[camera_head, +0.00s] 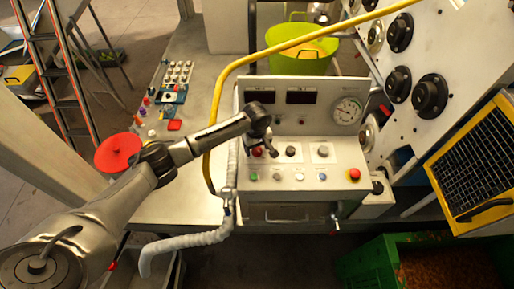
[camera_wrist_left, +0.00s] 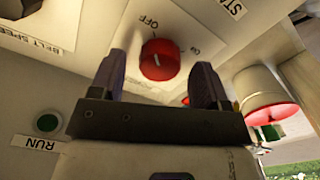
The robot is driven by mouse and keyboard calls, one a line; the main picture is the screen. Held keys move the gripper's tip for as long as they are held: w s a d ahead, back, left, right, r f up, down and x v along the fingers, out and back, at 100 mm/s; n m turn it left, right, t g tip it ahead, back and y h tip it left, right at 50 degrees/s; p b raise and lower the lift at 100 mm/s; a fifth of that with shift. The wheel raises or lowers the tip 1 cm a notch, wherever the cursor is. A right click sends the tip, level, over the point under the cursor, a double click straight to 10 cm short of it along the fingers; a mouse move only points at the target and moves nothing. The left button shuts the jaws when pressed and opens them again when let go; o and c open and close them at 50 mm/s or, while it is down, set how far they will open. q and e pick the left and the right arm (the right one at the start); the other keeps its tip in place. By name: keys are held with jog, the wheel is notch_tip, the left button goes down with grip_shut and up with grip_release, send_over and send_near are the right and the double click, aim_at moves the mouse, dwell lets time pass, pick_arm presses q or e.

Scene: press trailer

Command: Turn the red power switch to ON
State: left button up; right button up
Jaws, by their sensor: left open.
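The red power switch (camera_wrist_left: 160,60) is a round red knob on the pale panel in the left wrist view, with OFF lettered at its upper left and ON at its upper right. Its pointer direction is hard to tell. My left gripper (camera_wrist_left: 161,72) is open, with one dark finger on each side of the knob; I cannot tell whether they touch it. In the head view my left gripper (camera_head: 267,146) is over the left part of the control panel (camera_head: 290,212) and hides most of the switch. My right gripper is in neither view.
A green RUN button (camera_wrist_left: 47,122) sits close to the left finger. In the head view a red mushroom button (camera_head: 354,174), two dark knobs and a gauge (camera_head: 348,111) share the panel. A yellow hose (camera_head: 222,85) runs beside my left arm.

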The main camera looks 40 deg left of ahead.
pick_arm(q)
jog(key=shift+f, duration=0.35)
